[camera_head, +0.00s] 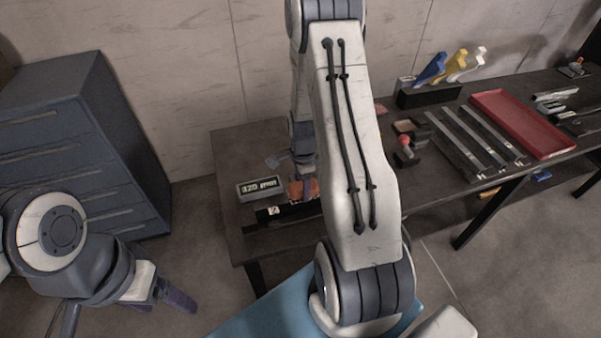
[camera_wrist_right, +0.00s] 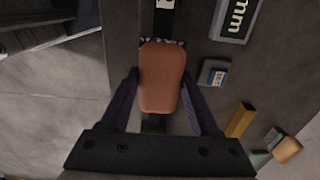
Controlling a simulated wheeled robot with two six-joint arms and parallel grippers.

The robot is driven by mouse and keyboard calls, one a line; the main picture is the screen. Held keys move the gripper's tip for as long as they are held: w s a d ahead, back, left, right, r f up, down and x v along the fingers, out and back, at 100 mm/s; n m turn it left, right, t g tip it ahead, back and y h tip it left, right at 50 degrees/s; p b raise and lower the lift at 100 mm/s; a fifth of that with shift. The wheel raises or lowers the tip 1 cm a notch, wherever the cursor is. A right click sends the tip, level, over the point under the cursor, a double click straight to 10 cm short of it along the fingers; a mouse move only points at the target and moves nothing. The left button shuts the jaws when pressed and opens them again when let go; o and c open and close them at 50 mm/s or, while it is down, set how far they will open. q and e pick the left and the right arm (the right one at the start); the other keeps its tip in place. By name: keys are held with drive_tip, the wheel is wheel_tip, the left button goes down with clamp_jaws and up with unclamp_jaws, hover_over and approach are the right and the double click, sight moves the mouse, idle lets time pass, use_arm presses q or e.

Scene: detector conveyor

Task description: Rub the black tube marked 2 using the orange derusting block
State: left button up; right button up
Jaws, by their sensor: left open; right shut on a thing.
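The orange derusting block (camera_wrist_right: 160,80) is between the fingers of my right gripper (camera_wrist_right: 161,82), which is shut on it. It also shows in the head view (camera_head: 310,188), at the front left of the table. The black tube (camera_head: 294,213) lies along the table's front edge there, with a white label marked 2 at its left. I cannot tell whether block and tube touch. My left gripper (camera_head: 178,294) is open and empty over the floor, left of the table.
A sign reading 320 mm (camera_head: 260,188) stands just behind the tube. A small labelled block (camera_wrist_right: 213,73) and a yellow bar (camera_wrist_right: 240,120) lie nearby. A red tray (camera_head: 522,124) and long metal bars (camera_head: 464,138) lie on the right. A drawer cabinet (camera_head: 60,150) stands left.

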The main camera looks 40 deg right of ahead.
drive_tip(key=shift+r+p, duration=1.25)
drive_tip(key=shift+r, duration=0.65)
drive_tip(key=shift+a+f, duration=0.1)
